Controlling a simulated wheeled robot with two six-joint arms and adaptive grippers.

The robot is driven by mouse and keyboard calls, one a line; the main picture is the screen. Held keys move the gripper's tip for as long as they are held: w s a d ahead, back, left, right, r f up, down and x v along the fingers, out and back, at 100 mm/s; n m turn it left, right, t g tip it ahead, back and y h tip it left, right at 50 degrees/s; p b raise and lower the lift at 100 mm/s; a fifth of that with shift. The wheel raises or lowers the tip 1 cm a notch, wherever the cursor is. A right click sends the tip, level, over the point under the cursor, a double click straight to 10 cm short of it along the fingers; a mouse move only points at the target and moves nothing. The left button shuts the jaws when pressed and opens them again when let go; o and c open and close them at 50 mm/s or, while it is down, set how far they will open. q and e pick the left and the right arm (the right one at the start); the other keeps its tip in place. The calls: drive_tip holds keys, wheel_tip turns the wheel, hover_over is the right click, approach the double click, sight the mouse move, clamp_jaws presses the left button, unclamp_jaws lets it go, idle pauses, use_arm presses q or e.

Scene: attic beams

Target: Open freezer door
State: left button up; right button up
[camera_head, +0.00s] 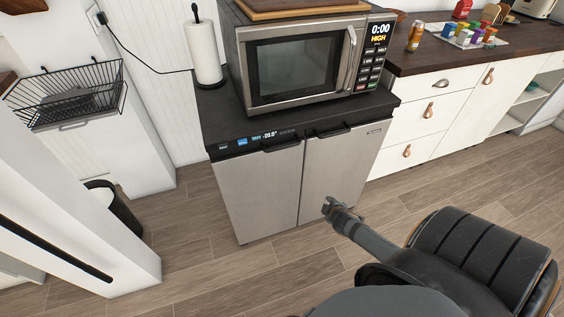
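The freezer (258,190) is a low steel unit with a dark top and a lit display (263,135) reading about -20. Its two front doors look shut, meeting at a vertical seam. A dark handle sits at the top of the left door (282,145) and another at the top of the right door (333,131). My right gripper (328,206) is in front of the lower right door, well below its handle. It shows too small to tell whether it is open or whether it touches the door. My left gripper is out of view.
A microwave (300,65) and a paper towel roll (204,52) stand on the freezer. White drawers (432,112) adjoin it on the right. A black chair (480,258) is at lower right, a bin (112,208) at left. Wooden floor (200,245) before the freezer is clear.

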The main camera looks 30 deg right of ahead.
drive_tip(key=w+a+r+n+t+b, duration=0.2)
drive_tip(key=w+r+n, duration=0.1)
drive_tip(key=w+r, duration=0.3)
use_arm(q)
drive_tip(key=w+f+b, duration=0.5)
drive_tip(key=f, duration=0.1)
use_arm(e)
drive_tip(key=n+t, duration=0.4)
drive_tip(key=t, duration=0.1)
approach(283, 148)
drive_tip(key=shift+y, duration=0.4)
drive_tip(key=x, duration=0.3)
drive_tip(key=b+x, duration=0.1)
drive_tip(key=x, duration=0.2)
drive_tip(key=b+x, duration=0.1)
drive_tip(key=x, duration=0.3)
drive_tip(key=shift+s+d, duration=0.1)
drive_tip(key=shift+d, duration=0.2)
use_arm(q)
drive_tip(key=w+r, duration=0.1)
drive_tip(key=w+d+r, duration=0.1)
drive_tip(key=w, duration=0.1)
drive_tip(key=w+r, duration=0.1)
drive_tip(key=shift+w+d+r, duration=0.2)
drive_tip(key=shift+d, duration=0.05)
use_arm(e)
drive_tip(key=shift+w+d, duration=0.1)
drive_tip(key=shift+w, duration=0.3)
clamp_jaws()
